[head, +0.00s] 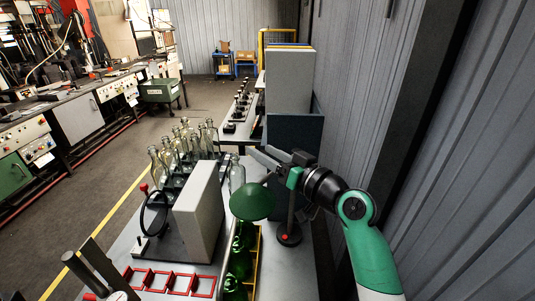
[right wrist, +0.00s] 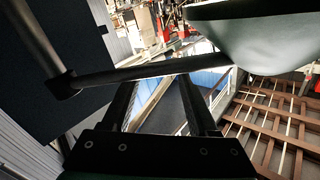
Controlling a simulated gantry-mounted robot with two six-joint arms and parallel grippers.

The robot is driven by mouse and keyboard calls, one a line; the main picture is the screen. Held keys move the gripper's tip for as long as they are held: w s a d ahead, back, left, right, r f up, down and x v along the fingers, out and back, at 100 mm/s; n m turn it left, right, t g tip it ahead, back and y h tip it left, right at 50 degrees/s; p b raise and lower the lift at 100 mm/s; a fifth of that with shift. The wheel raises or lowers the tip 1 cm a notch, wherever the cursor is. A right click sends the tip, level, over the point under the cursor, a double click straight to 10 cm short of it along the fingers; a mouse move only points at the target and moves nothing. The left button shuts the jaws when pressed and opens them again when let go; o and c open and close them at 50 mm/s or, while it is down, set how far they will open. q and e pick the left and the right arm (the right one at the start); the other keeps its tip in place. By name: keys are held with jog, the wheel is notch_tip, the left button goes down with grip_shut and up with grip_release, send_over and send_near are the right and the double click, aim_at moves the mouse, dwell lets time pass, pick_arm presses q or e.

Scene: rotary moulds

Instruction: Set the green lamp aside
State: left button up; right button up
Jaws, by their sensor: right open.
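The green lamp has a domed green shade (head: 252,203) on a thin arm. Its upright post and round dark base (head: 288,235) with a red button stand at the table's right edge. My right gripper (head: 262,156) is open, just above and behind the shade and near the top of the post. In the right wrist view the lamp's dark arm (right wrist: 150,69) runs across the tips of the open fingers (right wrist: 155,82); I cannot tell whether it lies between them. The shade's pale underside (right wrist: 262,38) shows at upper right. My left gripper is not in view.
A grey block-shaped machine (head: 199,212) with a black handwheel stands left of the lamp. Clear bottles (head: 185,138) stand behind it. Green bottles (head: 240,255) stand below the shade. A red frame rack (head: 170,282) lies in front. A corrugated wall (head: 375,100) bounds the right.

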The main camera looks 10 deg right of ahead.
aim_at(280, 161)
jog(key=shift+s+d, duration=0.1)
jog(key=v, duration=0.3)
jog(key=shift+p, duration=0.3)
jog(key=p+v, duration=0.8)
jog(key=p, duration=0.2)
jog(key=shift+s, duration=0.15)
jog(key=shift+d, duration=0.1)
